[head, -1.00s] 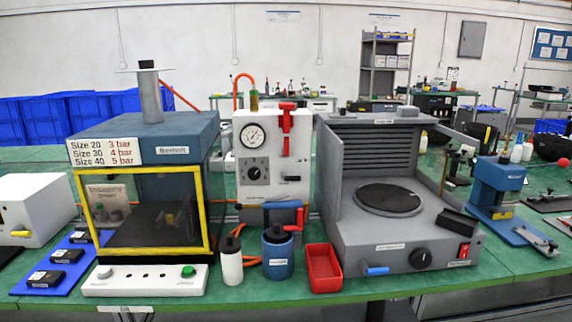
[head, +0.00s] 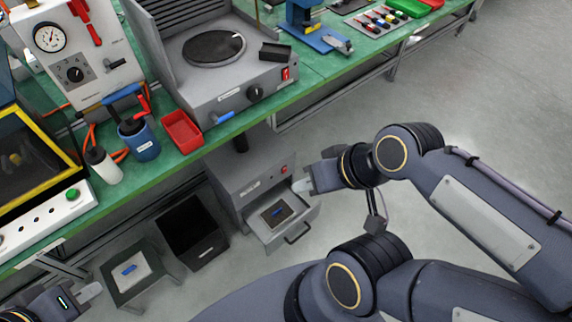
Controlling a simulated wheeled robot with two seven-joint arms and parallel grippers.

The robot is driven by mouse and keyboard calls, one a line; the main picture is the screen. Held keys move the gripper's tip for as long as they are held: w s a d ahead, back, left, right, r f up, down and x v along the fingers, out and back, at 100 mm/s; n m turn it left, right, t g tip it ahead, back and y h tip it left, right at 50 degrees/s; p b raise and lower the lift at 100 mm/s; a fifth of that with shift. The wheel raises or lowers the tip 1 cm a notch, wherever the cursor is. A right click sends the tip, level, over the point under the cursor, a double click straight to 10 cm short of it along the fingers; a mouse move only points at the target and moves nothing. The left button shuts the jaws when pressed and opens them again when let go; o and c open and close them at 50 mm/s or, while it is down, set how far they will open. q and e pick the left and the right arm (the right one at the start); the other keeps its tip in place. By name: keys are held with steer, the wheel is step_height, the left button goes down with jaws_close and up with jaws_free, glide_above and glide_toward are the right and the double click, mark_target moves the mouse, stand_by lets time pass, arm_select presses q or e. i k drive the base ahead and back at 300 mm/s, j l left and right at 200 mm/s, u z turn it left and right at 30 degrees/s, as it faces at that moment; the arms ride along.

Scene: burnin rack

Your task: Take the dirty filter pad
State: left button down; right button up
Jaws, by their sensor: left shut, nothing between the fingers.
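A dark, brownish filter pad (head: 267,222) with a small blue piece on top lies flat in an open drawer (head: 260,235) low under the bench. A pale pad (head: 118,277) with a blue piece on top lies on a low grey stand (head: 110,297) at the lower left. My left gripper (head: 92,290) is shut and empty, just left of that stand. My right gripper (head: 303,186) is beside the upper right edge of the drawer, apart from the dark pad. Its finger gap is too small to make out, and I cannot tell whether it touches the drawer.
An open black bin (head: 193,232) stands on the floor between the stand and the drawer. The grey cabinet (head: 235,175) holding the drawer stands under the green bench (head: 290,80). A red tray (head: 181,131) sits at the bench edge. Floor at the right is clear.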

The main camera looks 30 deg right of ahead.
mark_target(281, 212)
steer(key=k+z, duration=0.1)
steer(key=z, duration=0.3)
steer(key=k+j+z, duration=0.1)
steer(key=z, duration=0.3)
steer(key=k+z, duration=0.1)
steer(key=z, duration=0.25)
